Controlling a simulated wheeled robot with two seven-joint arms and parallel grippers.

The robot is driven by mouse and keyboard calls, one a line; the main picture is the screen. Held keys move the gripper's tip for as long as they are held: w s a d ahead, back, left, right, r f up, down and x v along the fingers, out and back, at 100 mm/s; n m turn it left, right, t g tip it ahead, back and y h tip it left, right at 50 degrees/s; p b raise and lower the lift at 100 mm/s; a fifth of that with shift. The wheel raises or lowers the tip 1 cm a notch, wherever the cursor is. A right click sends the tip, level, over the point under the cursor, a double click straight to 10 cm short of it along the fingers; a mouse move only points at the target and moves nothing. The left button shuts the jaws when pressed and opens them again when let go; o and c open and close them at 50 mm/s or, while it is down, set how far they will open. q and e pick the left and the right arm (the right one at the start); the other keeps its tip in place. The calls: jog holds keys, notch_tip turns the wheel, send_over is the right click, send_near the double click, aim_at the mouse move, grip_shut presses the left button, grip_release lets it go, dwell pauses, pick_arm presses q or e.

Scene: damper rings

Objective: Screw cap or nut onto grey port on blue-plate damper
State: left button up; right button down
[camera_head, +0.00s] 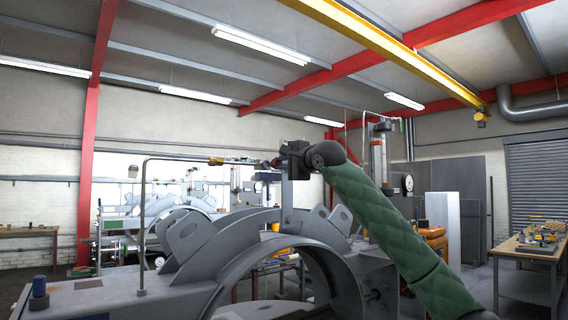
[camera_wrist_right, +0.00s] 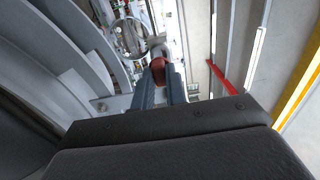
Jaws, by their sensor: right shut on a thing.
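My right gripper (camera_head: 274,163) is at the end of the green-sleeved arm, level and pointing left above the large grey damper ring (camera_head: 245,262). In the right wrist view its two fingers (camera_wrist_right: 160,84) are closed around a small reddish-brown rounded piece (camera_wrist_right: 158,66), which looks like the cap or nut. In the head view this piece is too small to make out clearly. I cannot pick out the grey port with certainty. My left gripper is not in view.
A thin bent pipe (camera_head: 143,205) rises at the left and runs right towards my gripper, with a brass fitting (camera_head: 215,160) on it. A blue-capped post (camera_head: 39,287) stands at lower left. A workbench (camera_head: 528,247) with tools is at the right.

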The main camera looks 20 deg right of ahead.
jog(key=shift+w+a, duration=0.25)
jog(key=shift+w, duration=0.3)
jog(key=shift+w+a, duration=0.15)
jog(key=shift+w, duration=0.15)
pick_arm(q)
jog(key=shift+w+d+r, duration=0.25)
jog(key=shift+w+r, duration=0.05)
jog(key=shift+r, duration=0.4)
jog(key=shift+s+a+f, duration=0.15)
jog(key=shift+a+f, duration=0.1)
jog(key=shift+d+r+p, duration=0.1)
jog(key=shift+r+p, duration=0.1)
jog(key=shift+p, duration=0.1)
pick_arm(e)
jog(key=shift+w+a, duration=0.15)
jog(key=shift+w, duration=0.45)
